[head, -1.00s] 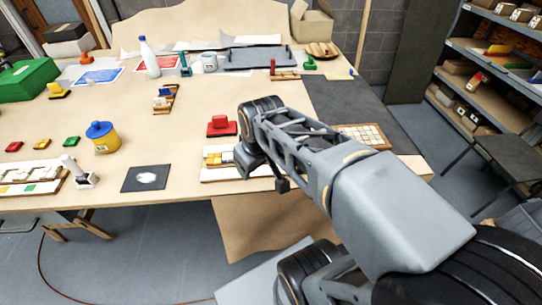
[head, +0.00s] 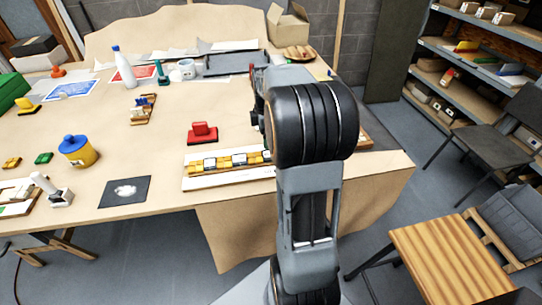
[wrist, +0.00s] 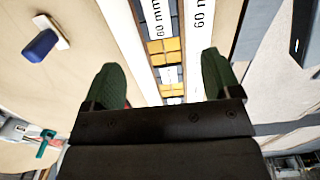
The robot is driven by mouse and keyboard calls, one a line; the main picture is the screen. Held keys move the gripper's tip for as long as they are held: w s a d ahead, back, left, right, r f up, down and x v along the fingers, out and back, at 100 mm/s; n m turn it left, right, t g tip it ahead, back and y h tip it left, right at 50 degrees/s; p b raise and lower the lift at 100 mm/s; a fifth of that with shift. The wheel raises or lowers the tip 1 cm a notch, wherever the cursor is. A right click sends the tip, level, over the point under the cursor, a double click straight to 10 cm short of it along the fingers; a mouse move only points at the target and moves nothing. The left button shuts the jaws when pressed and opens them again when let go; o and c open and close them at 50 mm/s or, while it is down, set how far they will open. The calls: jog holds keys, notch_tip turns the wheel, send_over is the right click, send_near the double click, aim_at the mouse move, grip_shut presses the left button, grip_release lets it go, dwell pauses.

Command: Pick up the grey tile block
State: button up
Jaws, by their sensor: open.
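A strip of grey and yellow tile blocks lies in a channel between white rails marked "60 mm" in the wrist view; a grey tile block (wrist: 167,75) sits among the yellow ones (wrist: 166,52), between my fingertips as seen in the picture. The white panel (head: 200,182) also shows in the head view near the table's front edge, its right end hidden by my arm. My gripper (wrist: 163,75) is open, its two green fingers apart, with nothing held. Its height above the tiles is hard to tell. My arm hides the gripper in the head view.
A red block (head: 203,131) stands just behind the panel. A black mat (head: 125,191) and a yellow pot with a blue lid (head: 76,151) lie to the left. A wooden-topped stool or table (head: 448,262) and a chair (head: 490,135) stand at right.

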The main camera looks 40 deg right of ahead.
aim_at(268, 154)
jog(key=shift+d+f, duration=0.1)
jog(key=shift+f, duration=3.95)
